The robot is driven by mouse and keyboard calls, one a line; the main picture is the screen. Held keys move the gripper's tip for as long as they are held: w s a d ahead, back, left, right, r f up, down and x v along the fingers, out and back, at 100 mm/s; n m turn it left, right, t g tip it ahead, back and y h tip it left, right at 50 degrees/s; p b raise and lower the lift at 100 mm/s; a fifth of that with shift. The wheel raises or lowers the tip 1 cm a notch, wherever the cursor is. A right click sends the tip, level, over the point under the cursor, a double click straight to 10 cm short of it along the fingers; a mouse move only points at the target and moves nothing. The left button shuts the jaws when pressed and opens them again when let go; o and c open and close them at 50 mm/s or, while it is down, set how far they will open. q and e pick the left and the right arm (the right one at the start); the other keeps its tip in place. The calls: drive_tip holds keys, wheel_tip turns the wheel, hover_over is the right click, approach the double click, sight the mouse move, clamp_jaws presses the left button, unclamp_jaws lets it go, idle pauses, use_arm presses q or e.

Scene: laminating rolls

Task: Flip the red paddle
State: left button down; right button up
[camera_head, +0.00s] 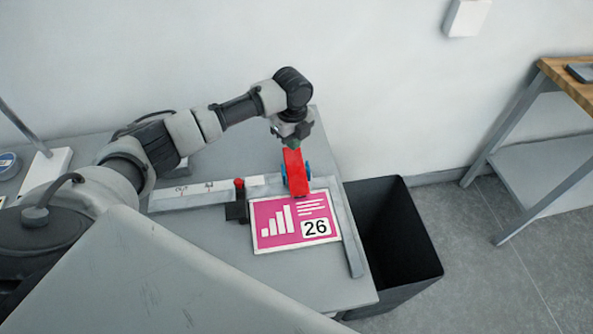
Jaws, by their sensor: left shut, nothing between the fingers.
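The red paddle (296,173) stands between blue side pieces at the right end of a grey rail on the table. My left arm comes in from the left, and my left gripper (291,146) is just above and behind the paddle's upper end. The gripper is shut with nothing in it. The paddle's top lies very close to the gripper; I cannot tell whether they touch. My right gripper is not in view.
A pink sheet marked 26 (296,221) lies on the grey table (305,275), in front of the rail. A small red knob (239,183) on a black block stands left of the paddle. A black bin (392,240) stands off the table's right edge. A wood-topped bench (570,78) is far right.

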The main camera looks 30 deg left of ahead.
sight(293, 156)
use_arm(q)
drive_tip(key=shift+f, duration=0.35)
idle(0.6)
drive_tip(key=shift+f+b, duration=0.9)
drive_tip(key=shift+f, duration=0.9)
idle(0.5)
wheel_tip(293, 156, up, 7)
drive_tip(key=p, duration=0.7)
drive_tip(key=shift+r+p, duration=0.15)
drive_tip(key=shift+p, duration=0.2)
idle(0.4)
